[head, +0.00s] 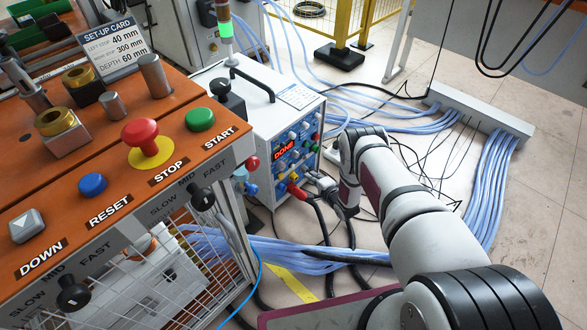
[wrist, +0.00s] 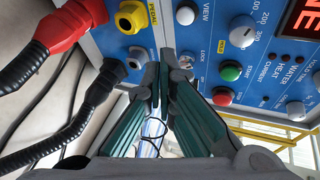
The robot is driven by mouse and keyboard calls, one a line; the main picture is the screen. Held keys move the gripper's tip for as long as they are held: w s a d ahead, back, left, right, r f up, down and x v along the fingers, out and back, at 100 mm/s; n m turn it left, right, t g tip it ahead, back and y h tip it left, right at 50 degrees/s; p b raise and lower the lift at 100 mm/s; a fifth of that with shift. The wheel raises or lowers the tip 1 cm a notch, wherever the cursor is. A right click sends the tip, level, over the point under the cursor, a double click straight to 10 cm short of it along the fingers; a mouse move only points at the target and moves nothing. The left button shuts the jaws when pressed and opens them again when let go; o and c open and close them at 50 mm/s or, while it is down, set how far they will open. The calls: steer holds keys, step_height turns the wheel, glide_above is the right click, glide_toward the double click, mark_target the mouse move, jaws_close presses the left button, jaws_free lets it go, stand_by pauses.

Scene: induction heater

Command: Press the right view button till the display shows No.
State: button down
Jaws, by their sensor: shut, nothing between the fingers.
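The heater's blue control panel (head: 290,160) is on the front of the white cabinet. Its red display (head: 284,149) appears to read DONE; the wrist view shows only part of the display (wrist: 302,18) at the upper right. In the wrist view, a pale round button (wrist: 185,14) sits beside the VIEW label at the top; whether another view button exists is unclear. My gripper (wrist: 163,62) is shut and empty, its fingertips near the panel's lower edge, below that button in the picture. In the head view my gripper (head: 322,184) is at the panel's lower right, partly hidden.
A red plug (wrist: 72,18), a yellow PEDAL connector (wrist: 131,17) and black cables crowd the wrist view's left. A green button (wrist: 230,71), a red button (wrist: 222,96) and a white knob (wrist: 242,31) are to the right. Blue hoses (head: 400,127) cover the floor.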

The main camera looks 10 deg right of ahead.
steer(key=shift+w+a+b, duration=0.5)
steer(key=shift+w+a, duration=0.15)
steer(key=shift+w, duration=0.25)
steer(key=shift+w+a+b, duration=0.5)
steer(key=shift+w+a, duration=0.15)
steer(key=shift+w, duration=0.25)
steer(key=shift+w, duration=0.1)
steer(key=shift+w+a+b, duration=0.25)
steer(key=shift+b, duration=0.15)
steer(key=shift+w+a+b, duration=0.25)
steer(key=shift+w+b, duration=0.05)
steer(key=shift+b, duration=0.05)
stand_by(0.9)
steer(key=shift+d, duration=0.1)
steer(key=shift+s+d, duration=0.4)
steer(key=shift+s, duration=0.3)
steer(key=shift+s+d+p, duration=0.45)
steer(key=shift+s+d, duration=0.3)
steer(key=shift+s, duration=0.25)
steer(key=shift+s+d+p, duration=0.45)
steer(key=shift+s+d, duration=0.25)
steer(key=shift+s, duration=0.3)
